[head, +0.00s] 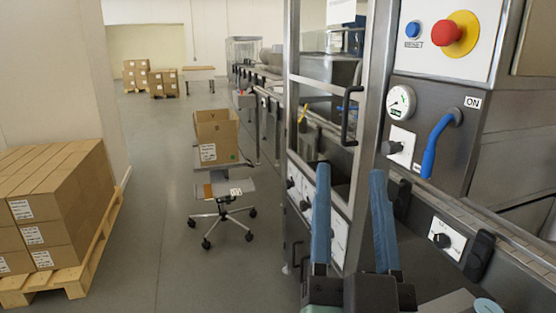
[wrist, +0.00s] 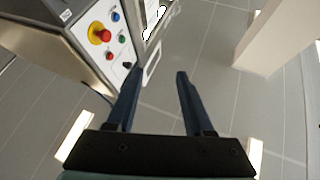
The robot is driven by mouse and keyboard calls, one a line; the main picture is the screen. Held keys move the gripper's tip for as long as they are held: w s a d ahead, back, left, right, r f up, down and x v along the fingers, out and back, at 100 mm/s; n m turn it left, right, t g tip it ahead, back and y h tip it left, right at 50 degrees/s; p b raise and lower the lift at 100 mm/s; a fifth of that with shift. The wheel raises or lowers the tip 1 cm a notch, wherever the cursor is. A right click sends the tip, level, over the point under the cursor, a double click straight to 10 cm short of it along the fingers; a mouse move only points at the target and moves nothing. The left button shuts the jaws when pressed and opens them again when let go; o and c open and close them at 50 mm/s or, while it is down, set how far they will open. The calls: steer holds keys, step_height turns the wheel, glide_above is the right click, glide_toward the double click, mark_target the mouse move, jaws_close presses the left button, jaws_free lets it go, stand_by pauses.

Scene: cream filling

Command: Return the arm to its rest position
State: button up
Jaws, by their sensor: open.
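My gripper (head: 348,220) shows at the bottom right of the head view, its two blue fingers pointing up and apart. Nothing is between them. In the wrist view my gripper (wrist: 154,88) is also open and empty, with grey tiled floor behind the fingers. In the head view the fingers stand in front of the steel machine and its control panel (head: 440,130). I cannot tell how far the fingertips are from the machine.
The panel carries a red button (head: 447,33), a blue button (head: 413,29) and a blue lever (head: 437,140). A wheeled chair (head: 225,195), an open carton (head: 217,135) and a loaded pallet (head: 75,280) stand left. Grey floor (head: 165,215) between them is clear.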

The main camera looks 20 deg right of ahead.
steer(key=a+r+n+t+y, duration=0.55)
steer(key=a+r+y, duration=0.55)
steer(key=a+r, duration=0.5)
step_height(320, 180, up, 16)
steer(key=a+n+p, duration=0.1)
steer(key=p, duration=1.5)
steer(key=shift+s+a+r+p, duration=0.15)
steer(key=shift+a+r+p, duration=0.1)
steer(key=shift+a+p, duration=0.05)
steer(key=shift+d, duration=0.1)
